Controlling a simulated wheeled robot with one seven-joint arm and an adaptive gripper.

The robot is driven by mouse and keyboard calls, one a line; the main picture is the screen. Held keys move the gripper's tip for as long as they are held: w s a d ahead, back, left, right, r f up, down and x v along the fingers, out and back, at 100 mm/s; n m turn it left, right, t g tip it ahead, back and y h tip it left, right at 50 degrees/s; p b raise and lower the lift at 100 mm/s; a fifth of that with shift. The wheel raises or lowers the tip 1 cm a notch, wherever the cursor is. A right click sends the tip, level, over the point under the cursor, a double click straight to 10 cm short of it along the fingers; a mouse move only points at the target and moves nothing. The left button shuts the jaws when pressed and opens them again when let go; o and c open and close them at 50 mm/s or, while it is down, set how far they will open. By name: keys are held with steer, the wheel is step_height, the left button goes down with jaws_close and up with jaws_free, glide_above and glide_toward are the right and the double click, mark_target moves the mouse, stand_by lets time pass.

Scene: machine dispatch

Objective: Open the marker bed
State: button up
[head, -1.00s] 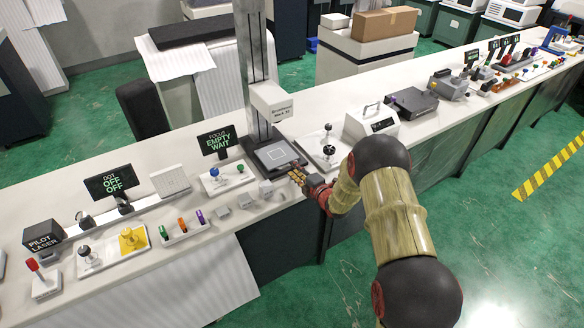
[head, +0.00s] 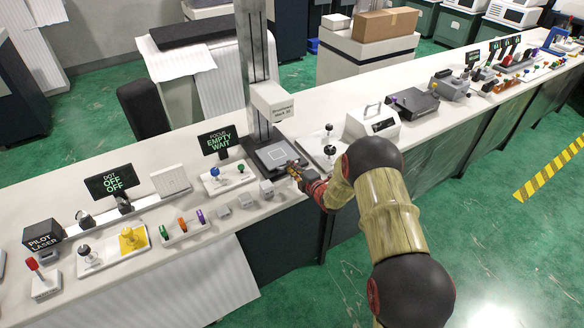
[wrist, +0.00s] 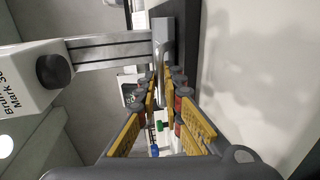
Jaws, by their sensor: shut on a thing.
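The marker bed (head: 280,154) is a dark plate with a pale square outline, at the foot of the marker's grey column. My gripper (head: 295,170) is at its front right edge, low over the bench. In the wrist view, my gripper (wrist: 162,88) has its yellow fingers drawn in around a thin grey handle (wrist: 161,68) at the front of the bed. The fingers are shut on this handle. The fingertips hide part of it. The white marker head (head: 272,101) hangs above the bed.
A focus display (head: 217,141) reading "EMPTY WAIT" and a panel with blue and green knobs (head: 228,178) stand left of the bed. A joystick panel (head: 328,148) is close on the right. Small grey blocks (head: 245,199) sit near the front edge.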

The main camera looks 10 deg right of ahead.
steer(key=shift+f, duration=0.1)
jaws_close()
steer(key=f+b+v, duration=0.1)
steer(key=f+v, duration=0.2)
steer(key=v, duration=1.1)
steer(key=shift+s, duration=0.35)
steer(key=shift+d+f, duration=0.1)
steer(key=shift+o, duration=1.7)
jaws_free()
steer(key=shift+s+d, duration=0.1)
steer(key=shift+s, duration=0.05)
steer(key=o, duration=0.3)
steer(key=v, duration=1.2)
